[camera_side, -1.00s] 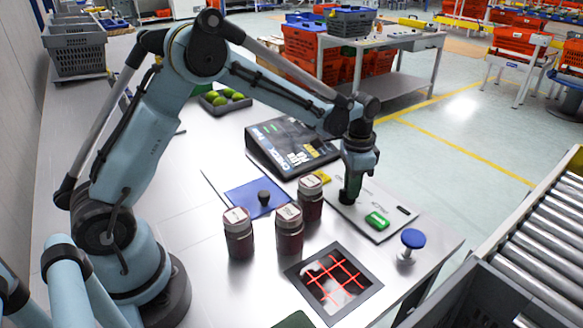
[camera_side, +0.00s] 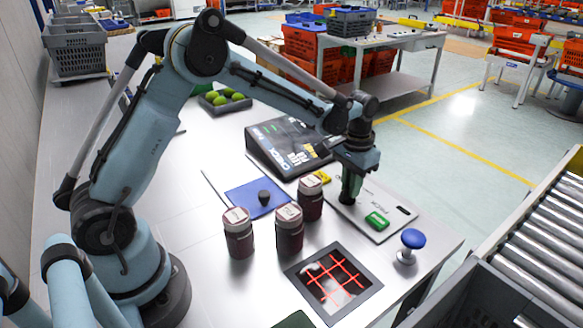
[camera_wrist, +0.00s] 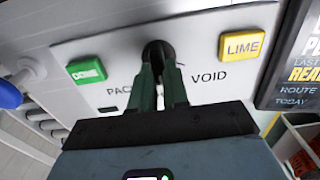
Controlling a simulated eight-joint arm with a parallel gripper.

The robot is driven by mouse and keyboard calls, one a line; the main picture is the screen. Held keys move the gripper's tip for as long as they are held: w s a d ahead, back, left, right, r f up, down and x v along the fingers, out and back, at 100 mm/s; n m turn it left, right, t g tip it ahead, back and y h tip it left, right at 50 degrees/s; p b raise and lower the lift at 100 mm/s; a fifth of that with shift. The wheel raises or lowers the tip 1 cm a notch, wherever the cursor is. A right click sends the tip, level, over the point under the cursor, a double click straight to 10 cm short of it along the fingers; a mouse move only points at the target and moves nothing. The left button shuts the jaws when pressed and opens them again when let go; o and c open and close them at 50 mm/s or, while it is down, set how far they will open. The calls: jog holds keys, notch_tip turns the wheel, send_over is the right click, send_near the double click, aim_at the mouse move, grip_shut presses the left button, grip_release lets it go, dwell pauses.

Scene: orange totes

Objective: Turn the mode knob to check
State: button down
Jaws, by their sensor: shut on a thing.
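The dark mode knob (camera_wrist: 158,50) stands on a pale control panel (camera_wrist: 205,42), between the fingers of my gripper (camera_wrist: 160,70), which are shut on it. The panel carries the words "PAC", cut off by a finger, at left and "VOID" at right.
Several lidded jars (camera_side: 289,232) stand left of the panel. A blue-topped plunger (camera_side: 413,239) stands at right, and a display console (camera_side: 290,148) behind.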

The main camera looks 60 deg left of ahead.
jog(key=c, duration=1.1)
grip_release()
jog(key=shift+r, duration=0.1)
notch_tip(320, 180, up, 12)
jog(key=s+t, duration=0.2)
jog(key=s, duration=0.4)
jog(key=s+t, duration=0.2)
jog(key=s, duration=0.4)
jog(key=s+a+f+t, duration=0.1)
jog(key=s+t, duration=0.2)
jog(key=s, duration=0.3)
jog(key=shift+s, duration=0.2)
